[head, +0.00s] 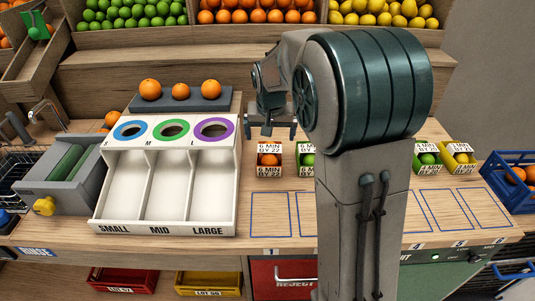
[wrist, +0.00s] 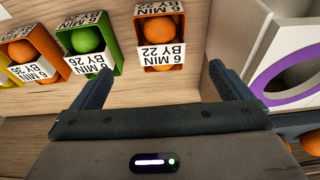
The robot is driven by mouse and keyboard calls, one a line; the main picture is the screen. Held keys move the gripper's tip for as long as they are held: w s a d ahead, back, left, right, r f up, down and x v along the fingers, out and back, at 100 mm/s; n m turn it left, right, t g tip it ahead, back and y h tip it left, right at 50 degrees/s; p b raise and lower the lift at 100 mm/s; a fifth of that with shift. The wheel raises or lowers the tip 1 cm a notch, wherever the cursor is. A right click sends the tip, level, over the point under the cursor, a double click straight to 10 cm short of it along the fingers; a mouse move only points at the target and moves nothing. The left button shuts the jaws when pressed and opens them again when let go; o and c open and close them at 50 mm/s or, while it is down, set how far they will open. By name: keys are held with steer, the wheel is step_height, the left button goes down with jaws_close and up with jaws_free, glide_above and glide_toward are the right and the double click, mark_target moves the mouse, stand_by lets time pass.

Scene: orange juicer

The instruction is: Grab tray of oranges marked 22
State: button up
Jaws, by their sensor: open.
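The orange tray marked 22 (head: 269,171) stands on the counter right of the white sorting bin, holding oranges. My gripper (head: 271,131) is open and empty, fingers pointing down, above and behind the tray in the head view. In the wrist view my gripper (wrist: 160,72) has one finger on each side of the tray's line, with the tray beyond the fingertips and apart from them.
A green tray marked 26 (wrist: 90,62) stands close left of tray 22 in the wrist view, with an orange tray marked 36 (wrist: 35,70) beyond. The white sorting bin (head: 165,185) is near on the other side. Blue outlined slots (head: 270,214) lie empty in front.

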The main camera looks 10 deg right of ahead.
mark_target(269, 150)
steer(key=shift+w+f, duration=0.25)
steer(key=shift+w, duration=0.25)
steer(key=shift+w+f, duration=0.2)
steer(key=shift+f, duration=0.15)
steer(key=x, duration=0.7)
steer(key=shift+w+f, duration=0.15)
steer(key=shift+f, duration=0.2)
steer(key=shift+p+x, duration=0.85)
steer(key=shift+x, duration=1.85)
steer(key=shift+w+d, duration=0.1)
steer(key=shift+w, duration=0.05)
steer(key=shift+c, duration=0.4)
steer(key=shift+r, duration=0.1)
steer(key=c, duration=1.1)
